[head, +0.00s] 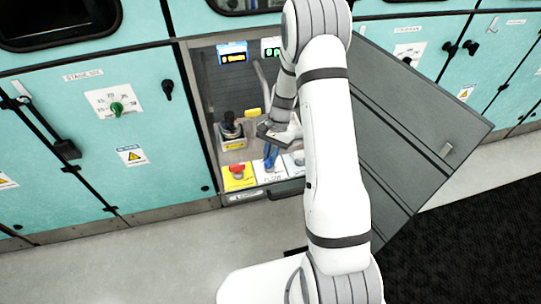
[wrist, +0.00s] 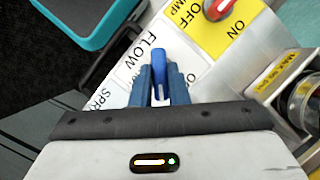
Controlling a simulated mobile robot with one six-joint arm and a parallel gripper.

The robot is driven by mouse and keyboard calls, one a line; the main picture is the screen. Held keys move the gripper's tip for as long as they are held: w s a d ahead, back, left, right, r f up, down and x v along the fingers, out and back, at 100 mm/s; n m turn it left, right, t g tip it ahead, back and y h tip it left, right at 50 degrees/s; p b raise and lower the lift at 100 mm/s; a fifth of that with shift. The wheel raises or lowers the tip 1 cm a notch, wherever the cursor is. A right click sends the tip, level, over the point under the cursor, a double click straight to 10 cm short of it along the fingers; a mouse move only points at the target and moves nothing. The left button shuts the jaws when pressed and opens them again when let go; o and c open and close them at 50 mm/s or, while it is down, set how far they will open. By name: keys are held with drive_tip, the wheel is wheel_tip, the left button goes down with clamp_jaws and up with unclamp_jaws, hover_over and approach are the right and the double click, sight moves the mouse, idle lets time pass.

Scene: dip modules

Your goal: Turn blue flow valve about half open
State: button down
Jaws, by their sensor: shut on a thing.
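The blue flow valve handle (wrist: 159,68) stands on a white plate (wrist: 185,45) lettered FLOW in the wrist view. My gripper (wrist: 160,84) is shut on the blue handle, with a blue-grey finger on each side of it. The handle's tip sticks out past the fingertips and its lower part shows between them. In the head view my gripper (head: 271,150) reaches down inside the open cabinet, and the blue valve (head: 270,157) shows just below it. The dial marks around the valve are partly hidden by my gripper.
A red knob (wrist: 217,8) on a yellow ON/OFF plate (wrist: 240,30) is beside the flow plate. A black-knobbed lever box (head: 231,132) stands behind it. The grey cabinet door (head: 425,120) hangs open at right. Grey floor (head: 110,260) lies clear in front.

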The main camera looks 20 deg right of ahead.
idle(0.3)
drive_tip(key=c, duration=1.4)
unclamp_jaws()
drive_tip(key=shift+r, duration=0.1)
drive_tip(key=v, duration=0.7)
drive_tip(key=shift+d+r, duration=0.15)
drive_tip(key=shift+r, duration=0.15)
drive_tip(key=shift+w, duration=0.15)
drive_tip(key=s+a+r+n+t+h, duration=0.1)
drive_tip(key=s+r+n, duration=0.1)
drive_tip(key=s+r, duration=0.45)
drive_tip(key=s+a+r+n+t+h, duration=0.15)
drive_tip(key=s+r, duration=0.25)
drive_tip(key=r, duration=0.5)
drive_tip(key=s+r+n+t, duration=0.1)
drive_tip(key=s+r+n, duration=0.1)
drive_tip(key=s, duration=0.4)
drive_tip(key=s+r+n+t, duration=0.2)
drive_tip(key=s+r+n, duration=0.1)
drive_tip(key=s, duration=0.4)
drive_tip(key=shift+s, duration=0.15)
